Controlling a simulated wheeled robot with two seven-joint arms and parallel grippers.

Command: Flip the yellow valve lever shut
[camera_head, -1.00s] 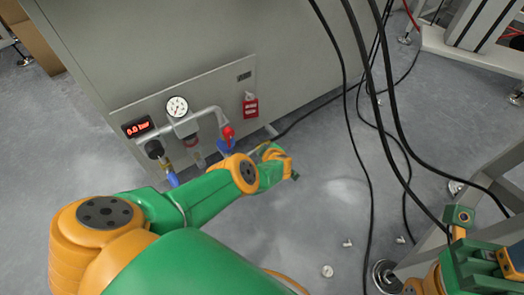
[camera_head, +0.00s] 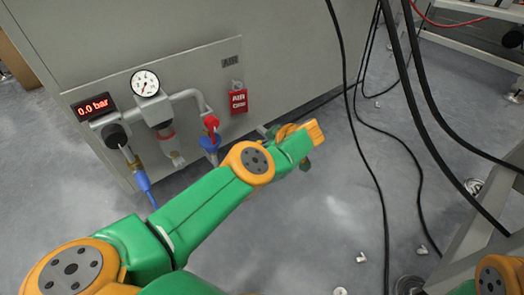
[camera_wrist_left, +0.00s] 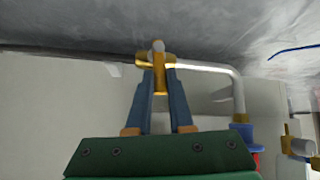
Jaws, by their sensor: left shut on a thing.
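The yellow valve lever (camera_wrist_left: 160,80) shows in the left wrist view, at the end of a grey pipe (camera_wrist_left: 205,67). My left gripper (camera_wrist_left: 159,71) has its two blue fingers on either side of the lever and is shut on it. A brass-coloured valve part (camera_wrist_left: 141,62) sits beside the lever. In the head view my left forearm and wrist cover the area right of the blue fitting, so the lever and the left fingers are hidden there. My right gripper is out of view.
Black cables (camera_head: 362,150) hang to the right. Small white parts (camera_head: 361,257) lie on the floor.

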